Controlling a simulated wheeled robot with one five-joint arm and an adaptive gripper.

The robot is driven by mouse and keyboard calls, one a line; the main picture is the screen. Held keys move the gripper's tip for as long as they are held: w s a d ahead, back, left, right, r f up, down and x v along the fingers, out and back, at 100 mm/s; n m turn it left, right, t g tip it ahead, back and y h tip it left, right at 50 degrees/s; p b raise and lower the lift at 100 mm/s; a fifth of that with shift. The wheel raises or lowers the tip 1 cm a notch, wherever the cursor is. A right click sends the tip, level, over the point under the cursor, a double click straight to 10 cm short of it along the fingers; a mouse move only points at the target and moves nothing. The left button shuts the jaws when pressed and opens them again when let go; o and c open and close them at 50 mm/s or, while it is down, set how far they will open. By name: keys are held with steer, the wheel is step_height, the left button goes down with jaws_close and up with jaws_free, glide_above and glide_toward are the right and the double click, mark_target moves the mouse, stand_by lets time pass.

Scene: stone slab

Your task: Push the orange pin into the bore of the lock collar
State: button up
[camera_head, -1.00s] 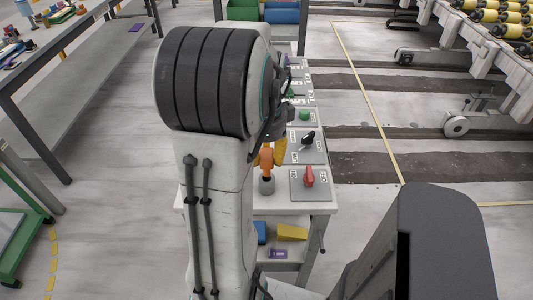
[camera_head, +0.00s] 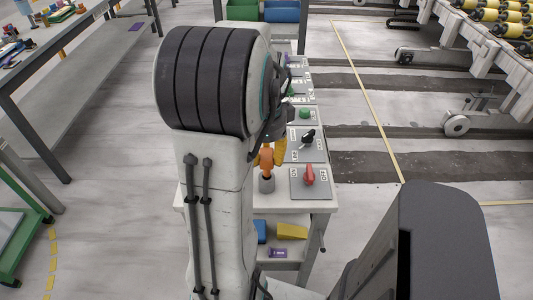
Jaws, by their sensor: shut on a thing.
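The orange pin (camera_head: 266,158) stands roughly upright near the front of the narrow bench, beside my arm. The lock collar (camera_head: 267,184) is a short grey cylinder on the bench top directly under the pin. The pin's lower end meets the collar's top; how deep it sits in the bore cannot be made out. My gripper (camera_head: 272,152) is mostly hidden behind my arm; its yellow-orange fingers show at the pin's upper part and are shut on it.
Right of the collar is a plate with a red handle (camera_head: 309,175); behind it is a plate with a black knob (camera_head: 308,137), then a green button (camera_head: 304,113). A yellow block (camera_head: 292,231) and a purple item (camera_head: 278,253) lie on the shelf below. Floor right of the bench is open.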

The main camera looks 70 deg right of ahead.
mark_target(267, 168)
steer(key=shift+f+b, duration=2.05)
steer(key=shift+f, duration=0.45)
steer(key=o, duration=1.2)
steer(key=shift+o, duration=0.2)
steer(key=r, duration=1.2)
steer(key=shift+a, duration=0.3)
steer(key=shift+n, duration=0.3)
